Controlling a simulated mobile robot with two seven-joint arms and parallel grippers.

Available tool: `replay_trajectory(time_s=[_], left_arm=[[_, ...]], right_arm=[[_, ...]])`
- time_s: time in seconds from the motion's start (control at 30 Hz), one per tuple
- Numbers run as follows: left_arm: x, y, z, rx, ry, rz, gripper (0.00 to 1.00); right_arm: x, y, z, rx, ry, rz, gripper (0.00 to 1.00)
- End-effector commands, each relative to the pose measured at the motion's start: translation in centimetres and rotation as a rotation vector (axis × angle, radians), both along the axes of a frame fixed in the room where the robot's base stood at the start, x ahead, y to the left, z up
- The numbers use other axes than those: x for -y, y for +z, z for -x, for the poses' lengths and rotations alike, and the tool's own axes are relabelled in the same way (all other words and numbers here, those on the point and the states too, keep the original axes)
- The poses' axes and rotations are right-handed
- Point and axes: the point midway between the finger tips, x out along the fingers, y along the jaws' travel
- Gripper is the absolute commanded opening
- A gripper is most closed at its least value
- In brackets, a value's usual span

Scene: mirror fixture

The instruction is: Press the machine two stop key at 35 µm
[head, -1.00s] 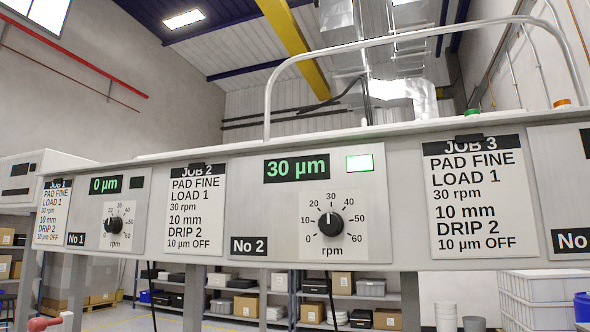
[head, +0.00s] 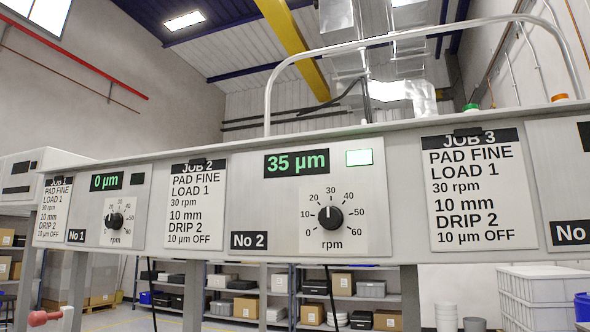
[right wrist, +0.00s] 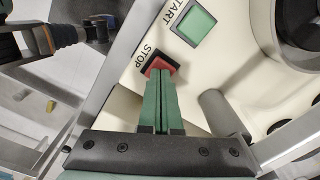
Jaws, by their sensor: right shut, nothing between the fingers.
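In the head view the machine two display (head: 297,162) reads 35 µm in green, above the No 2 plate (head: 249,240). A bright green-white lamp (head: 358,157) is lit beside it. In the right wrist view the red STOP key (right wrist: 161,65) sits in a dark frame, with the green START key (right wrist: 196,24) to its upper right. My right gripper (right wrist: 160,76) is shut and empty, its green fingertips at the red key and covering its lower part. I cannot tell whether they touch or press it. My left gripper is in neither view.
The No 2 rpm dial (head: 330,217) points near 30. The machine one display (head: 106,181) reads 0 µm. The JOB 2 card (head: 196,206) and JOB 3 card (head: 480,190) flank panel two. A grey cylindrical post (right wrist: 222,112) stands right of my fingers.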

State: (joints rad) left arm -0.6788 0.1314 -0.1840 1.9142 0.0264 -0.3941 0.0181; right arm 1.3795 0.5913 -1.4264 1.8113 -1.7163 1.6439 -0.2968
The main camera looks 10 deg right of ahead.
Motion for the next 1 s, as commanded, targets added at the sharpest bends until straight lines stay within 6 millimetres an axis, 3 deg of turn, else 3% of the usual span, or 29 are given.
replay_trajectory(time_s=[0.23, 0.8, 1.0], left_arm=[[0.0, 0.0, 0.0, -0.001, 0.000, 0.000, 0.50], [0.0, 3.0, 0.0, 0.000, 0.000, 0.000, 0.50], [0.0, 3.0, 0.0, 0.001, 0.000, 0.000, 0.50]], right_arm=[[0.0, 0.2, 0.0, 0.000, 0.001, 0.000, 0.00], [0.0, 5.7, 0.0, 0.001, 0.001, -0.001, 0.00], [0.0, 5.8, 0.0, 0.000, 0.001, 0.000, 0.00]])
